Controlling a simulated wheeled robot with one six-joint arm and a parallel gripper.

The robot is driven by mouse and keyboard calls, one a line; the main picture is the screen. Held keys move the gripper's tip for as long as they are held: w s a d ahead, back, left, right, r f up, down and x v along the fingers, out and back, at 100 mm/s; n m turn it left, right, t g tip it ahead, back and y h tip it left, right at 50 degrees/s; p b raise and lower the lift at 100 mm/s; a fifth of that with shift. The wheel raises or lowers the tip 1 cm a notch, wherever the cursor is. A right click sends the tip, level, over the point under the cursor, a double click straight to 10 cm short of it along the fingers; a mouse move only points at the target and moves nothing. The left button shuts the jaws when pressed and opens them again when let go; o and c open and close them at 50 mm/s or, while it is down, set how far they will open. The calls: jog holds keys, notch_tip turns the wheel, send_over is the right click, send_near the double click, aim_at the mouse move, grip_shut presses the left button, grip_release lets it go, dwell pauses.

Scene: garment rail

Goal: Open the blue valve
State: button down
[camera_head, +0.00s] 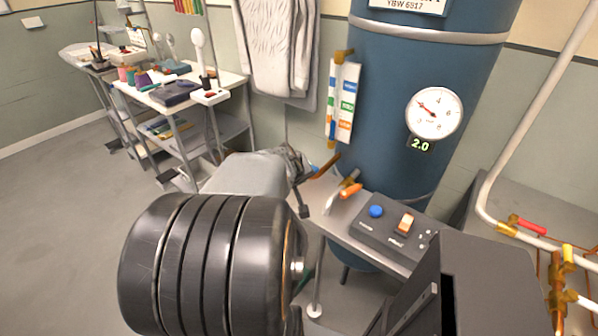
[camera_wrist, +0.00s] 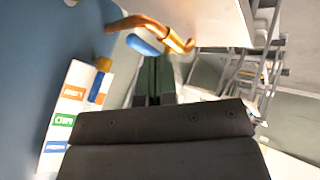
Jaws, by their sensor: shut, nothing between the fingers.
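The blue valve handle (camera_wrist: 143,45) shows in the wrist view beside a copper pipe (camera_wrist: 150,22) that comes off the blue tank. In the head view the blue handle (camera_head: 314,169) is a small patch at the pipe's (camera_head: 327,166) left end, partly hidden by my gripper. My gripper (camera_wrist: 154,60) is shut and empty, with its dark fingertips just below the blue handle in the wrist view. I cannot tell whether they touch it. In the head view my gripper (camera_head: 306,172) is close to the handle's left side.
The blue tank (camera_head: 385,110) carries a gauge (camera_head: 434,113) and a label strip (camera_head: 343,102). An orange-handled valve (camera_head: 350,191) sits lower right, above a control box (camera_head: 392,227). A red-handled valve (camera_head: 531,227) is at far right.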

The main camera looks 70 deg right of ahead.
jog(key=shift+s+a+r+p, duration=0.2)
jog(key=shift+s+a+r, duration=0.1)
jog(key=shift+a+r, duration=0.35)
jog(key=shift+s+a+r+p, duration=0.25)
jog(key=shift+a+r, duration=0.2)
jog(key=shift+r, duration=0.3)
